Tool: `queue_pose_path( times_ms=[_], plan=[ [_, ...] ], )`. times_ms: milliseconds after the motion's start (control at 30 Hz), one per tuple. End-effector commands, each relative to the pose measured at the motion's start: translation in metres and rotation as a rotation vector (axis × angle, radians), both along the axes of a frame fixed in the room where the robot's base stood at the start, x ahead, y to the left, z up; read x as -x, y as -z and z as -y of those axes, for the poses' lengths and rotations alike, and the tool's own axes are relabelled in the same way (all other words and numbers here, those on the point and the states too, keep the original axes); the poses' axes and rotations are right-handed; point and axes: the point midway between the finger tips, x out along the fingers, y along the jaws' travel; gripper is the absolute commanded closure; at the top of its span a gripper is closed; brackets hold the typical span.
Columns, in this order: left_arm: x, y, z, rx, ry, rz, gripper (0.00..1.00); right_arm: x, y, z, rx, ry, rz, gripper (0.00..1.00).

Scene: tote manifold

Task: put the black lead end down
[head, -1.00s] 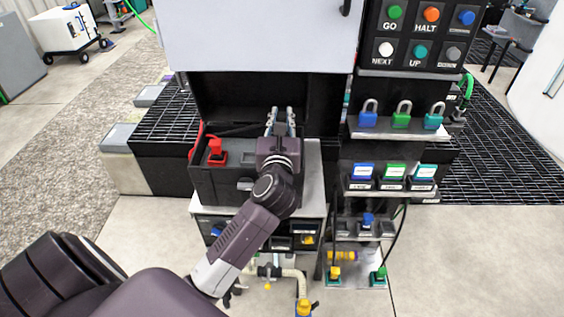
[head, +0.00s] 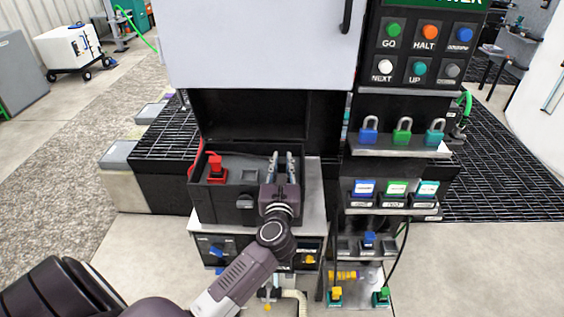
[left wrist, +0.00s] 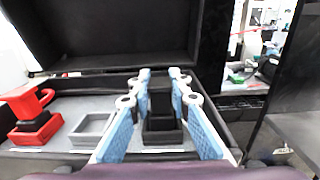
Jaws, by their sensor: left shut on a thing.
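My left gripper (head: 282,160) is over the right part of the open black case (head: 232,205). In the left wrist view its blue-padded fingers (left wrist: 160,78) are shut on the black lead end (left wrist: 160,100). The black lead end is upright, directly over or in a black holder (left wrist: 163,138); whether it is seated I cannot tell. The red lead end (head: 215,164) stands in a red holder (left wrist: 38,132) at the left of the case. An empty grey holder (left wrist: 93,126) lies between them. My right gripper is not in view.
The case's raised lid (left wrist: 110,35) stands behind the fingers. The case rests on a grey bench (head: 313,205). A black panel with padlocks (head: 403,132) and buttons (head: 428,32) rises to the right. A large grey cover (head: 260,45) hangs above.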

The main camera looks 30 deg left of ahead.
Motion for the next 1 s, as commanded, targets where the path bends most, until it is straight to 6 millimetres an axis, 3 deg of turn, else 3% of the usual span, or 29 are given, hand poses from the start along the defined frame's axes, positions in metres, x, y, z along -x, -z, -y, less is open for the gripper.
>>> queue_pose_path(
  times_ms=[167,200,333,700,1000],
  plan=[
    [0.0,0.004,0.0,0.001,0.0,0.001,1.0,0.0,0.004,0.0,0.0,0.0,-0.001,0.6],
    [0.0,0.003,0.0,0.0,0.0,0.0,0.79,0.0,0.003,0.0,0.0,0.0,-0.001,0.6],
    [0.0,0.003,0.0,0.0,0.0,0.0,0.65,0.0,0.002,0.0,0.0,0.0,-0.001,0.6],
    [0.0,-0.003,0.0,-0.001,0.0,0.001,0.65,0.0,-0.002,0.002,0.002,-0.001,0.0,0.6],
    [0.046,0.004,0.028,0.004,0.0,-0.001,0.65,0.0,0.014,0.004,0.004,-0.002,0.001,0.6]
  ],
)
